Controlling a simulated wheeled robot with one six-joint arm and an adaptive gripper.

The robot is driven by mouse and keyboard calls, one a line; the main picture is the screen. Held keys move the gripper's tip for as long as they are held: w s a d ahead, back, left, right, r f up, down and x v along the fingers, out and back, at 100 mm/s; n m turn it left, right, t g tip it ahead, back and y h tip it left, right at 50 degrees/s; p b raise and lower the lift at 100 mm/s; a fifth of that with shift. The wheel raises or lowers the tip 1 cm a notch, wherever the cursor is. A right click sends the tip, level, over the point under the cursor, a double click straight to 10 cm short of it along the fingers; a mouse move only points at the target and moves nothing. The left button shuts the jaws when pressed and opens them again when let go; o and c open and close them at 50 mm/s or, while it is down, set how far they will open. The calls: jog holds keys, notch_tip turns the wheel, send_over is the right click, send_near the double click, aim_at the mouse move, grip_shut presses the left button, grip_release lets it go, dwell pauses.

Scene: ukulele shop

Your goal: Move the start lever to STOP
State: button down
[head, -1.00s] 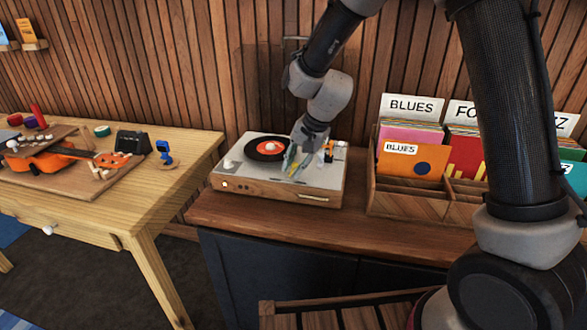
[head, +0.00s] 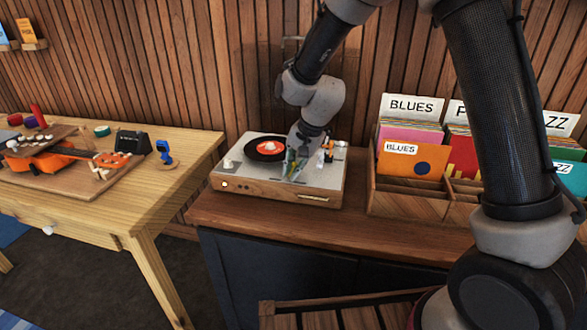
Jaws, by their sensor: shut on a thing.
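A record player (head: 234,170) with a silver top and wooden sides stands on the brown cabinet. A black record with an orange-red label (head: 268,148) lies on its left half. My gripper (head: 291,172) reaches down over the middle of the silver top, just right of the record. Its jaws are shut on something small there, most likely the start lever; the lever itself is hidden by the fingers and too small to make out. The STOP marking cannot be read. The tonearm base (head: 329,150), with orange and white parts, stands at the back right of the player.
A wooden record crate (head: 408,194) with BLUES and JAZZ dividers stands right of the player. Bare cabinet top (head: 290,225) lies in front. At left, a wooden table (head: 165,190) holds an orange ukulele and small tools. A slatted wooden seat (head: 350,318) is at the bottom.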

jog(key=h, duration=0.1)
jog(key=a+g+h, duration=0.1)
jog(key=h, duration=0.1)
jog(key=shift+w+a+r, duration=0.1)
jog(key=shift+w, duration=0.05)
jog(key=shift+w+a+g+h, duration=0.1)
jog(key=shift+a+g+h, duration=0.15)
jog(key=shift+h, duration=0.55)
jog(key=shift+a+g+h, duration=0.2)
jog(key=shift+g+h, duration=0.1)
jog(key=shift+h, duration=0.5)
jog(key=shift+w+a+g+h, duration=0.1)
jog(key=shift+a+g+h, duration=0.15)
jog(key=shift+h, duration=0.55)
jog(key=shift+f, duration=0.2)
jog(key=c, duration=1.7)
grip_release()
jog(key=shift+d+r, duration=0.1)
jog(key=shift+d, duration=0.05)
